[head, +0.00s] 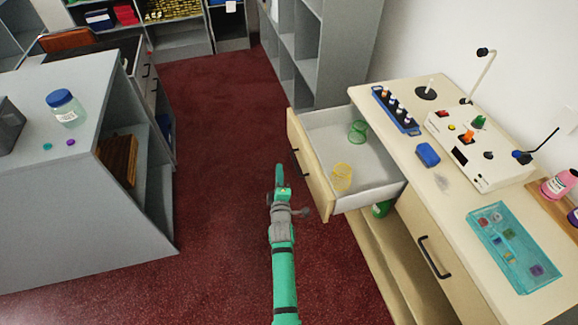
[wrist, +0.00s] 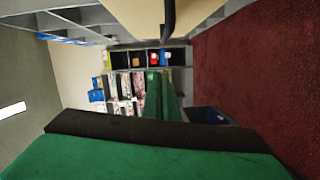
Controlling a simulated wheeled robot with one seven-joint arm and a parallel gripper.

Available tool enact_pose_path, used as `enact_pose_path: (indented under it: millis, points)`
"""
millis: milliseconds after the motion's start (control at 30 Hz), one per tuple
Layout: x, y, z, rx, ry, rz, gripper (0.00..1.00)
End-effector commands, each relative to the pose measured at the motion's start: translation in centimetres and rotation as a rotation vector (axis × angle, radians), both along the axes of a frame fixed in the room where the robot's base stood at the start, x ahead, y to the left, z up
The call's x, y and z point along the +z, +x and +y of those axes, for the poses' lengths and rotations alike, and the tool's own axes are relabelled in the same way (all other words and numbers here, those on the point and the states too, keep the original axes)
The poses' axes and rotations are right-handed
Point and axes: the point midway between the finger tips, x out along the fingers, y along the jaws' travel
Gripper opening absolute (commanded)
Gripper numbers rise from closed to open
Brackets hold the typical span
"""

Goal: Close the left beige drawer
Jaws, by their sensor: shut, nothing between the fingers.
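The beige drawer (head: 310,165) stands pulled well out of the beige counter (head: 412,135) in the head view. Its front faces left and carries a dark handle. A green see-through cup (head: 358,131) and a yellow one (head: 342,177) are inside it. My gripper (head: 281,183) is shut and empty. It is left of the drawer front in the picture, near its lower end, with a visible gap of carpet between them.
A closed drawer front with a dark handle (head: 434,258) is nearer on the counter. A green bottle (head: 381,209) is under the open drawer. A grey shelf unit (head: 322,45) stands behind. A grey counter (head: 60,190) bounds the left side. Red carpet (head: 215,150) between is clear.

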Motion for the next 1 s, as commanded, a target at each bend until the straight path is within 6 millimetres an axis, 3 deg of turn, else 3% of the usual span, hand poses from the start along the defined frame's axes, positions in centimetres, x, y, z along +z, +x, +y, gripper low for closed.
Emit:
enact_pose_path:
  millis: [467,1000]
  points:
    - [-0.1,2.6,0.5,0.002,0.0,0.0,0.0]
    - [-0.4,3.3,-1.3,-0.002,0.001,0.0,0.0]
